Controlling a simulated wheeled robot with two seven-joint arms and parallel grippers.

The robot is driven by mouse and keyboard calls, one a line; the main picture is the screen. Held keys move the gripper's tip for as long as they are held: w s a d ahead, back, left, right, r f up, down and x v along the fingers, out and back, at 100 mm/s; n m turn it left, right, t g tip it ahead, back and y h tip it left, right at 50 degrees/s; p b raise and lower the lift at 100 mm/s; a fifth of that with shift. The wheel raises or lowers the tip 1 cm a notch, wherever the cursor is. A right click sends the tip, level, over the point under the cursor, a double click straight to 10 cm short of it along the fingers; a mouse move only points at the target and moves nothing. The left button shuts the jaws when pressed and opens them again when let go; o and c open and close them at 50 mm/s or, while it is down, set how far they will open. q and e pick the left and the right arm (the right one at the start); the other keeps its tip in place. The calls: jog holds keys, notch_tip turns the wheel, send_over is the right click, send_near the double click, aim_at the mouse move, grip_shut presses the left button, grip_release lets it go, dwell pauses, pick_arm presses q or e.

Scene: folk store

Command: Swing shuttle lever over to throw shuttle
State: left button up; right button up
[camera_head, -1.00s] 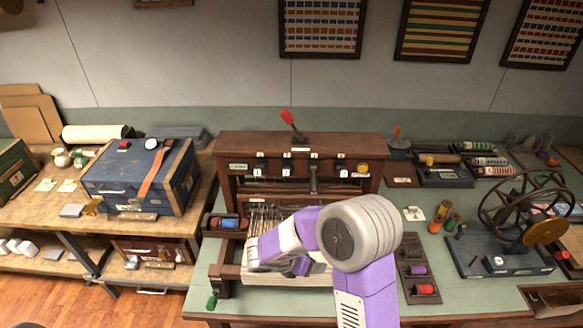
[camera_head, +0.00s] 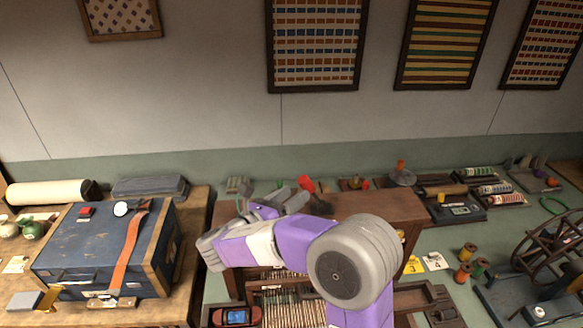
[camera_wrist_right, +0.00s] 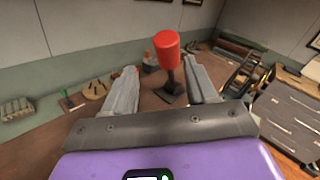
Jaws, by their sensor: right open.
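The shuttle lever's red knob (camera_head: 306,184) stands above the loom's brown wooden top (camera_head: 385,208), leaning left in the head view. My right gripper (camera_head: 290,199) is at the lever, just left of the knob in that view. In the right wrist view, the red knob (camera_wrist_right: 167,48) and its dark stem show between the two grey fingers of the open right gripper (camera_wrist_right: 164,85). A gap shows on both sides, and I see no contact. A shuttle with blue thread (camera_head: 237,316) lies at the loom's left front. My left gripper is not in view.
A blue case (camera_head: 75,240) with an orange strap stands left of the loom. Thread spools (camera_head: 466,253) and a spoked wheel (camera_head: 550,245) stand to the right. Framed textiles (camera_head: 316,45) hang on the back wall. My right arm hides part of the loom.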

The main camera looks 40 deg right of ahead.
aim_at(314, 193)
jog(key=shift+d+r, duration=0.15)
jog(key=shift+d, duration=0.15)
jog(key=shift+s+d+r, duration=0.1)
jog(key=shift+s+d, duration=0.15)
jog(key=shift+d, duration=0.35)
jog(key=shift+s+d+r, duration=0.1)
jog(key=shift+s+d, duration=0.1)
jog(key=shift+d, duration=0.4)
jog(key=x, duration=0.4)
jog(key=shift+w+d+f+p, duration=0.1)
jog(key=shift+w+f+p, duration=0.05)
jog(key=shift+w+p, duration=0.15)
jog(key=shift+s+d, duration=0.1)
jog(key=shift+d, duration=0.05)
grip_shut()
